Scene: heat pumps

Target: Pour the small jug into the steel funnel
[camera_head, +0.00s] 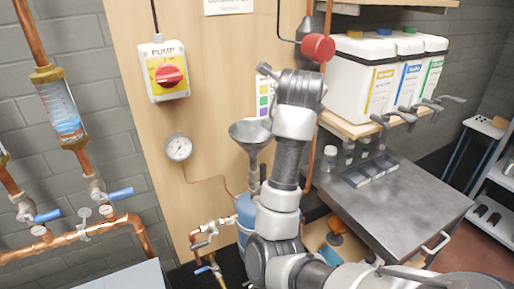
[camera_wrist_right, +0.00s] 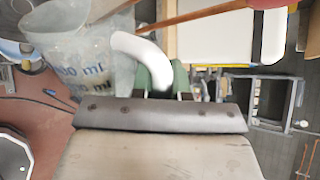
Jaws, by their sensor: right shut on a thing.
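The steel funnel (camera_head: 250,133) is a grey cone with its wide mouth up, above a blue vessel (camera_head: 246,210), left of my raised right arm in the head view. The small jug (camera_wrist_right: 85,45) is clear with blue markings and a white handle (camera_wrist_right: 143,50), at the upper left of the right wrist view. My right gripper (camera_wrist_right: 163,80) is shut on that handle between green finger pads. The head view does not clearly show the jug or the right fingers. I cannot tell how full the jug is. My left gripper is not in view.
A red switch box (camera_head: 168,71) and a gauge (camera_head: 178,147) are on the wooden panel. Copper pipes (camera_head: 85,235) with blue valves stand at left. White containers (camera_head: 362,78) sit on a shelf above a steel bench (camera_head: 400,205) at right.

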